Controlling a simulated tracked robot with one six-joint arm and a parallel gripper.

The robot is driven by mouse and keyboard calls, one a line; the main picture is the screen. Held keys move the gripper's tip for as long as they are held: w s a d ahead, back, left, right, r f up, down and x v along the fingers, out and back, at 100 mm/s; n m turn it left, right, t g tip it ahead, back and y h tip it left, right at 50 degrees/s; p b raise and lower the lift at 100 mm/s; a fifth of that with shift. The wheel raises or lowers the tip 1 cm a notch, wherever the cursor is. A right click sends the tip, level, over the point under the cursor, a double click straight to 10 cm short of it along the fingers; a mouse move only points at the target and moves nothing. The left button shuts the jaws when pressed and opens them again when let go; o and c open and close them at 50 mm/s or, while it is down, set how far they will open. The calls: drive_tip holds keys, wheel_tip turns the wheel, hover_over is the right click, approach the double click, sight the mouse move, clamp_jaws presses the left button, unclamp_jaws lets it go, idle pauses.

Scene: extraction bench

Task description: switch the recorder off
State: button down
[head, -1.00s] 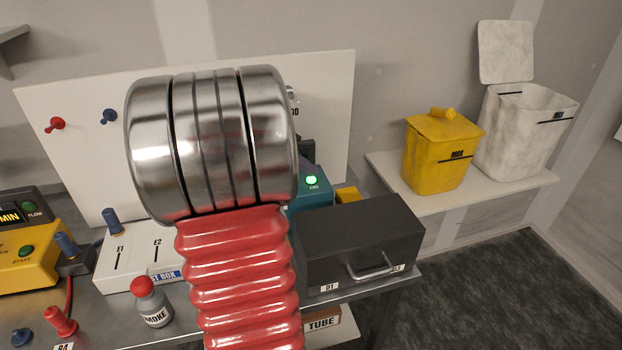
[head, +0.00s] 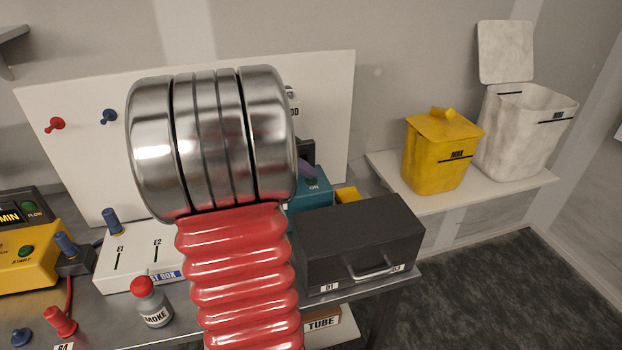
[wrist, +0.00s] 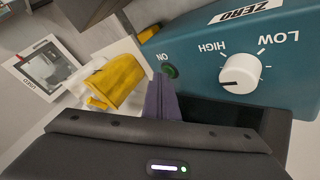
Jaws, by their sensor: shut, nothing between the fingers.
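The teal box (wrist: 215,55), which I take to be the recorder, has a white knob (wrist: 240,72) between LOW and HIGH and a ZERO label. Its round green ON button (wrist: 170,71) is dark. In the head view part of the teal box (head: 318,192) shows behind my arm, its front mostly hidden. My gripper (wrist: 158,84) is shut and empty, its purple finger tips close by the ON button; I cannot tell whether they touch it. In the head view a bit of purple finger (head: 308,169) shows above the box.
A dark drawer box (head: 365,235) stands right in front of the teal box. A yellow bin (head: 437,165) and a white open bin (head: 520,140) stand on the right shelf. A smoke bottle (head: 154,308) and a test box (head: 120,262) are on the left.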

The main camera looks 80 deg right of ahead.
idle(0.3)
drive_tip(key=shift+r, duration=0.8)
drive_tip(key=shift+r, duration=2.5)
drive_tip(key=w+a+n+t, duration=0.45)
drive_tip(key=w+a, duration=0.45)
drive_tip(key=a, duration=0.4)
drive_tip(key=w+a+n+t, duration=0.3)
drive_tip(key=w+a+n, duration=0.2)
drive_tip(key=w+a, duration=0.6)
drive_tip(key=s+a+f+n+t+y, duration=0.1)
drive_tip(key=a+f+n+t+y, duration=0.1)
drive_tip(key=a, duration=1.2)
drive_tip(key=s+a+f+n+t+y, duration=0.2)
drive_tip(key=a+n, duration=0.5)
drive_tip(key=a, duration=0.8)
drive_tip(key=shift+s+a+f+t+y, duration=0.25)
drive_tip(key=shift+t+y, duration=0.2)
drive_tip(key=shift+y, duration=0.65)
